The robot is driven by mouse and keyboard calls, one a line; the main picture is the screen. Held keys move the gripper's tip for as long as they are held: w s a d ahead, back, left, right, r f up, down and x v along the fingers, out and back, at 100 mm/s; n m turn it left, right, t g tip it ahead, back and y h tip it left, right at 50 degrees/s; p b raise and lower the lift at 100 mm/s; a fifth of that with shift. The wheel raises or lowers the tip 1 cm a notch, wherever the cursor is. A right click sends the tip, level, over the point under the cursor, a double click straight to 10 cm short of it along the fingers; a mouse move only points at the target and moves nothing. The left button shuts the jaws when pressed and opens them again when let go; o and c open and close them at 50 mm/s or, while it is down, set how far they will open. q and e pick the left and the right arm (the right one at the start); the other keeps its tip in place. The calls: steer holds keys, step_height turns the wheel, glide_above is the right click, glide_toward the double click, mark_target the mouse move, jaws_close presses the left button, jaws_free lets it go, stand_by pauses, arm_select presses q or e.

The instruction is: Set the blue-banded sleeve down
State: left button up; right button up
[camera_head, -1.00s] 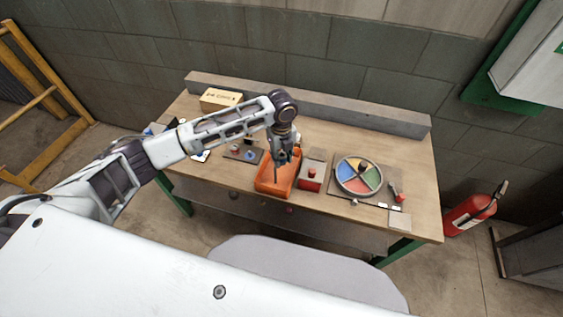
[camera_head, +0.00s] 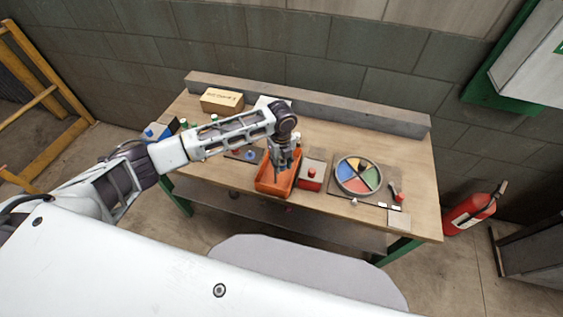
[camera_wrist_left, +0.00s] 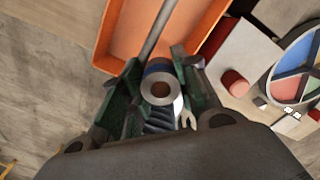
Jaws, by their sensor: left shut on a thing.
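The blue-banded sleeve (camera_wrist_left: 160,88) is a grey ring with a central hole and a blue band on its far side. In the left wrist view it sits between the green-padded fingers of my left gripper (camera_wrist_left: 158,92), which is shut on it. In the head view my left gripper (camera_head: 284,166) points down over the orange tray (camera_head: 264,186). The sleeve is too small to make out there. The tray's wall also shows in the left wrist view (camera_wrist_left: 112,38). Whether the sleeve touches anything below is hidden. My right gripper is not in view.
A thin grey rod (camera_wrist_left: 160,30) passes over the tray beside the fingers; I cannot tell what bears it. A grey block with red parts (camera_head: 312,174) and a coloured, sectioned disc (camera_head: 359,176) stand right of the tray. A cardboard box (camera_head: 221,100) stands at the back left.

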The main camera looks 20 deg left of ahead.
arm_select(q)
steer(key=shift+f, duration=0.1)
steer(key=o, duration=1.1)
steer(key=shift+r+b, duration=0.8)
steer(key=shift+r, duration=5.3)
